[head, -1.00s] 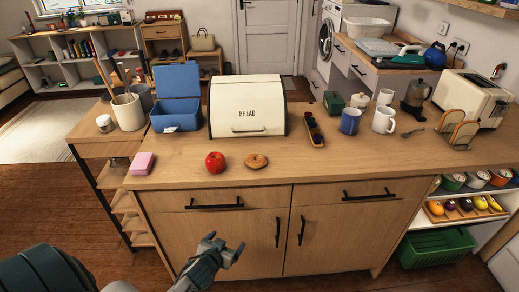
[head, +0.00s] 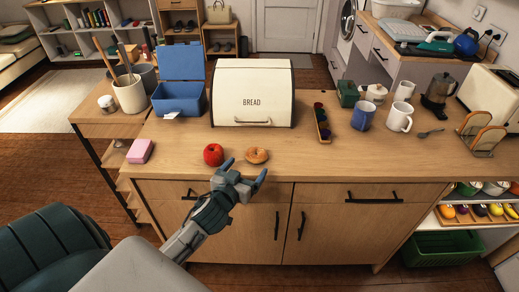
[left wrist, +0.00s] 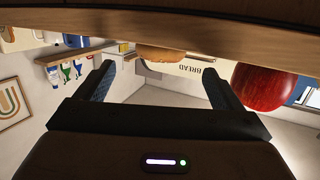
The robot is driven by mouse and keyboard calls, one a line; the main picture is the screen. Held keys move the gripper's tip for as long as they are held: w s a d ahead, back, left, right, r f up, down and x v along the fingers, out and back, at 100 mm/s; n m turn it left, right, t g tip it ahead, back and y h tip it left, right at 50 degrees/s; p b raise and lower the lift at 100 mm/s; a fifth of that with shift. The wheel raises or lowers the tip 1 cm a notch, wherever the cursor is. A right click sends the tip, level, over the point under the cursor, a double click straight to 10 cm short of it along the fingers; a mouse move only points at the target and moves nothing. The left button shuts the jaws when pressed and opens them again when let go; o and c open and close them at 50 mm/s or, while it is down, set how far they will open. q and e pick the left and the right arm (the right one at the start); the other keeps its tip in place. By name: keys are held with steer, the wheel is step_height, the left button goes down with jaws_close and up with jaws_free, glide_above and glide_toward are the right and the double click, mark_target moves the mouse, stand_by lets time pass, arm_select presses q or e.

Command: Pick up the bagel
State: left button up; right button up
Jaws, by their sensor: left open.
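The bagel (head: 257,156) lies flat on the wooden counter near its front edge, just right of a red apple (head: 213,154). My left gripper (head: 245,170) is open and empty at the counter's front edge, close in front of the bagel. In the left wrist view, which is upside down, the bagel (left wrist: 160,53) shows beyond the gap between the two fingers (left wrist: 158,72), partly cut off by the counter edge. The apple (left wrist: 268,88) is to the right there. My right gripper is not in view.
The cream bread box (head: 252,93) stands behind the bagel with clear counter between. A pink block (head: 140,151) lies left of the apple, and an open blue box (head: 180,98) stands behind.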

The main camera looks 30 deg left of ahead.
mark_target(256, 155)
arm_select(q)
steer(key=x, duration=0.3)
steer(key=shift+r+p, duration=0.25)
steer(key=shift+p, duration=0.15)
steer(key=shift+w+f, duration=0.1)
steer(key=shift+w, duration=0.15)
steer(key=p+x, duration=0.2)
steer(key=x, duration=0.2)
steer(key=shift+a, duration=0.1)
steer(key=shift+w+f+p, duration=0.15)
steer(key=shift+w+p, duration=0.2)
steer(key=shift+w, duration=0.05)
steer(key=shift+w+f, duration=0.1)
steer(key=c, duration=0.6)
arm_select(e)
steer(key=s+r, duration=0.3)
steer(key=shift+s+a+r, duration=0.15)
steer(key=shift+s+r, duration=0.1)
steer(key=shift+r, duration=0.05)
